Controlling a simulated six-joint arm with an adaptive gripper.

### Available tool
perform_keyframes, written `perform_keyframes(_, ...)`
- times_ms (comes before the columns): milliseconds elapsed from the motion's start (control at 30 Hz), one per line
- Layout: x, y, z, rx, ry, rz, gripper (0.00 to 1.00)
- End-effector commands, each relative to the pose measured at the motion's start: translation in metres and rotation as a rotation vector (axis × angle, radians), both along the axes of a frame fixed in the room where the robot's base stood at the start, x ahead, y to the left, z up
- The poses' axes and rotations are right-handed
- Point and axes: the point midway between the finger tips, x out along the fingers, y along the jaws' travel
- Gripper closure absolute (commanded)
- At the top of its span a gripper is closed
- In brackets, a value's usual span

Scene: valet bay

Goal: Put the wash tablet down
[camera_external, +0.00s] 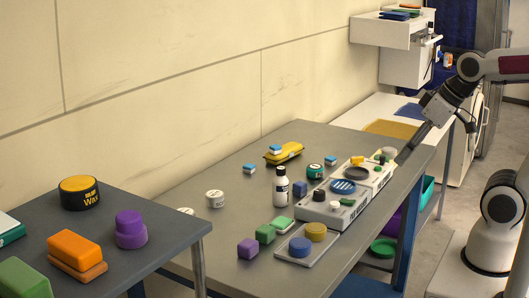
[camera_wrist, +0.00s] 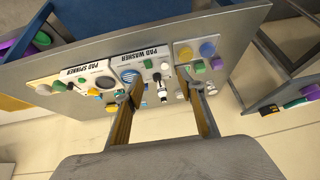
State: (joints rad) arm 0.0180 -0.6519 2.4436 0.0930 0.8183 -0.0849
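No label marks a wash tablet. The likeliest candidates are two small blue-and-white blocks on the grey table, one by the yellow case (camera_external: 276,149) and one nearer the wall side (camera_external: 249,168). My gripper (camera_external: 406,152) is over the far right end of the table, pointing down and left, well apart from both blocks. In the wrist view my gripper (camera_wrist: 165,95) has its two fingers wide apart, with nothing held between them. The bench shows far below between the fingers.
The pad washer (camera_external: 320,213) and pad spinner (camera_external: 382,180) stand along the table's right edge. A white bottle (camera_external: 281,186) stands beside them. A tray (camera_external: 284,247) holds blue and yellow round pads. A yellow case (camera_external: 284,153) lies at the back. Grey table surface is clear at left centre.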

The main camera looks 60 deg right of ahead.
Motion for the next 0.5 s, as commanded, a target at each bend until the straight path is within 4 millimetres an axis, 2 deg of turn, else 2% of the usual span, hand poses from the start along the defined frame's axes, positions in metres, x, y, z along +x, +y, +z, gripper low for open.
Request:
perform_keyframes(100,-0.023,-0.006,-0.007,-0.025,0.022,-0.015,0.61)
perform_keyframes(200,-0.034,-0.011,-0.011,-0.039,0.035,-0.027,0.61)
perform_keyframes(500,-0.041,-0.014,-0.014,-0.05,0.044,-0.035,0.61)
